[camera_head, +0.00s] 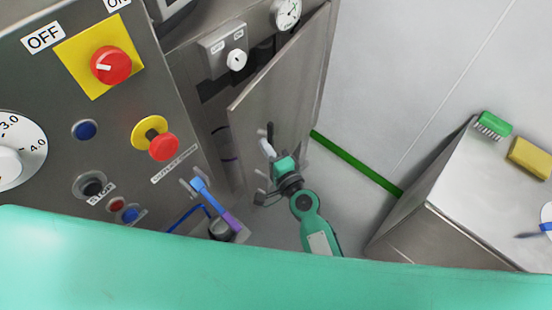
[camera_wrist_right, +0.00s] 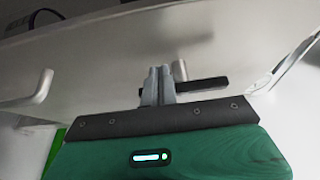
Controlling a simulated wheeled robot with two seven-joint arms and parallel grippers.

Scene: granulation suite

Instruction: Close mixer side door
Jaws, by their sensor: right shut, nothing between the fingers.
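The mixer side door (camera_head: 285,85) is a grey metal panel, standing swung open from the cabinet, with its inside partly hidden. It also fills the upper part of the right wrist view (camera_wrist_right: 110,50). A black latch handle (camera_wrist_right: 205,86) on a metal stub sits on the door; it shows small in the head view (camera_head: 270,132). My right gripper (camera_head: 267,148) is at the lower part of the door, beside the latch. In the wrist view its fingers (camera_wrist_right: 157,72) are together and empty; whether they touch the door I cannot tell. My left gripper is not in view.
The control panel (camera_head: 110,130) with red and blue buttons stands left of the door. A valve with a blue-purple handle (camera_head: 213,200) is below it. A metal table (camera_head: 470,195) with a green brush (camera_head: 493,125) and yellow sponge (camera_head: 530,157) stands right. Floor between is clear.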

